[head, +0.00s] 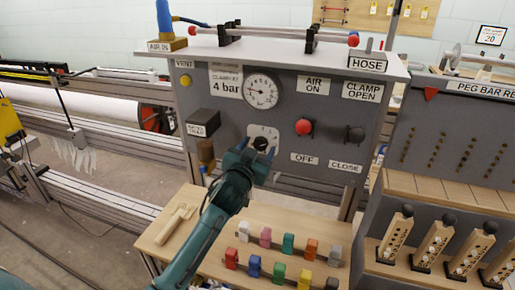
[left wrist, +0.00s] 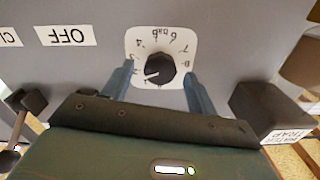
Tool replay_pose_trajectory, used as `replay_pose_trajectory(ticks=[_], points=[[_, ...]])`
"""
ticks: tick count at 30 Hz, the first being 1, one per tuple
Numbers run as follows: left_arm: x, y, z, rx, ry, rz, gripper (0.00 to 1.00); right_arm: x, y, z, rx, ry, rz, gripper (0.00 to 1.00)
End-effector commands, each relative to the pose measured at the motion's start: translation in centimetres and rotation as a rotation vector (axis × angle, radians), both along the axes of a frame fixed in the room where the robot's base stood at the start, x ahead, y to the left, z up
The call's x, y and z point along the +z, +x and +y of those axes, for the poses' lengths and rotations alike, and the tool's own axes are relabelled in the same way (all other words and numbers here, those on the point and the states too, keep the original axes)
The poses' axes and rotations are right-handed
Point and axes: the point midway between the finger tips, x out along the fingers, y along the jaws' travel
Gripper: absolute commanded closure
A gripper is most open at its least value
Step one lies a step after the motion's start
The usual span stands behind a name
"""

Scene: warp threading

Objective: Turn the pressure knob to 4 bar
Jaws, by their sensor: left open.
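The black pressure knob (head: 261,143) sits on a white numbered dial plate (head: 263,131) on the grey panel. In the left wrist view the knob (left wrist: 160,70) has a white pointer line that points lower left, to the low-number side of the plate; the exact mark is hard to read. My left gripper (head: 257,148) is open, with one finger on each side of the knob. In the left wrist view the fingers (left wrist: 158,75) show gaps to the knob. The pressure gauge (head: 262,90) above has its needle pointing left. A sign (head: 227,83) beside it reads "4 bar". My right gripper is not in view.
A red-knobbed lever (head: 304,126) and a black-knobbed lever (head: 354,134) stick out right of the dial. A small dark labelled box (head: 203,123) juts out left of it.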

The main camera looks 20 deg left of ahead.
Motion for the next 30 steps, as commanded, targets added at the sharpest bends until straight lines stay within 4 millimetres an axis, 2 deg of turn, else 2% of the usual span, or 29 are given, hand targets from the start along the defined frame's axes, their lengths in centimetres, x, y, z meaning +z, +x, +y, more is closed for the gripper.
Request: replay_pose_trajectory(ticks=[9, 26, 30], points=[[-0.04, 0.28, -0.03, 0.0, 0.0, 0.001, 0.42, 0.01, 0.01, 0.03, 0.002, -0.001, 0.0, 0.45], [-0.05, 0.25, -0.03, 0.0, 0.0, 0.001, 0.86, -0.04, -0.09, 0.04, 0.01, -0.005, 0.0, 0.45], [-0.05, 0.25, -0.03, -0.001, 0.005, 0.001, 0.86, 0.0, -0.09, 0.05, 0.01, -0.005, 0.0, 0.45]])
